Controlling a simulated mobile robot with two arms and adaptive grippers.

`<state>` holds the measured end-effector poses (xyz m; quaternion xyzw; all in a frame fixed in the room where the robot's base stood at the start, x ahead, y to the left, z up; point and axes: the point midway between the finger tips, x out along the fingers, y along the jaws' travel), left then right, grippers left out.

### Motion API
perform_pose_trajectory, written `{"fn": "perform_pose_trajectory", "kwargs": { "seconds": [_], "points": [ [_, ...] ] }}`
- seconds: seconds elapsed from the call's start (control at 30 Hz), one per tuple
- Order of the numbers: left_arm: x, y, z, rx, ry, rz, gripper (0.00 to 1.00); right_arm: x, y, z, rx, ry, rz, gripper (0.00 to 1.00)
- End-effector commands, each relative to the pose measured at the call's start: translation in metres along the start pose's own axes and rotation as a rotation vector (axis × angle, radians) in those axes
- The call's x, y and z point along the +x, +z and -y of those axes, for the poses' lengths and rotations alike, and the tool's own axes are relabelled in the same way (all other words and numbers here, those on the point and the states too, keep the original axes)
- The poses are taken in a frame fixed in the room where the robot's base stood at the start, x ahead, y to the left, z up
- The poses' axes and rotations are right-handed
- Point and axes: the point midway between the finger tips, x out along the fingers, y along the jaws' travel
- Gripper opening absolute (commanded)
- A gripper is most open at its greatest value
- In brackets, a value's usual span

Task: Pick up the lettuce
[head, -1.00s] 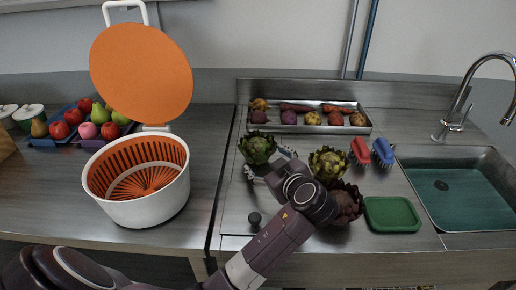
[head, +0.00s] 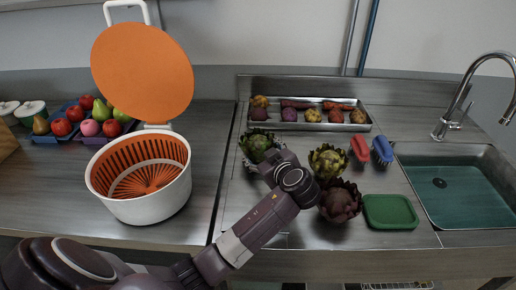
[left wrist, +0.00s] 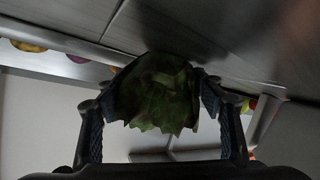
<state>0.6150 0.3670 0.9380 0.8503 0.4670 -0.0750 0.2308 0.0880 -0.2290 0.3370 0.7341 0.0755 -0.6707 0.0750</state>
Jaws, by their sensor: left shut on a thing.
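The lettuce (head: 257,144) is a green leafy head at the back left of the steel counter, in front of the tray. My left gripper (head: 258,158) is around it, its fingers mostly hidden by the wrist and the leaves. In the left wrist view the lettuce (left wrist: 160,92) sits between the two fingers of my left gripper (left wrist: 160,112), which is shut on it. I cannot tell whether the lettuce is clear of the counter. My right gripper is not in view.
Another green leafy head (head: 327,160) and a purplish one (head: 341,202) stand right of my arm. A vegetable tray (head: 312,126), two brushes (head: 382,150), a green-lidded box (head: 391,211) and a sink (head: 460,190) lie around. An open white-and-orange spinner (head: 143,205) stands left.

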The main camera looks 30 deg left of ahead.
Motion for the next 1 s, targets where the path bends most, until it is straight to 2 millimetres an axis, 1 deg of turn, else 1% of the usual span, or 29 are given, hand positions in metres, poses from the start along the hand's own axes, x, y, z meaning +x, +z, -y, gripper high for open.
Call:
{"fn": "perform_pose_trajectory", "kwargs": {
  "seconds": [0.27,0.37,0.47,0.57,0.67,0.9,1.0],
  "points": [
    [-0.001,-0.002,-0.001,-0.001,0.0,-0.001,0.35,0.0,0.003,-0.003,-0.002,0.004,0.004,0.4],
    [-0.002,-0.006,-0.003,-0.003,0.001,-0.001,0.35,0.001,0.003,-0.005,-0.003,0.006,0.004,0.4],
    [-0.006,-0.016,-0.006,-0.005,0.002,-0.002,0.35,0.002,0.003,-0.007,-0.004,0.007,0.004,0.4],
    [-0.013,-0.031,-0.013,-0.007,0.003,-0.001,0.35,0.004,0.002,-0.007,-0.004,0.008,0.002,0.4],
    [-0.021,-0.053,-0.021,-0.01,0.004,-0.001,0.35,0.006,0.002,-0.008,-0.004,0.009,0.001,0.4],
    [-0.045,-0.117,-0.044,-0.01,0.004,-0.002,0.35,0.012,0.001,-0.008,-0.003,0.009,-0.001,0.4],
    [-0.054,-0.138,-0.051,-0.008,0.003,-0.001,0.35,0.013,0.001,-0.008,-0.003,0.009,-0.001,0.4]
  ]
}}
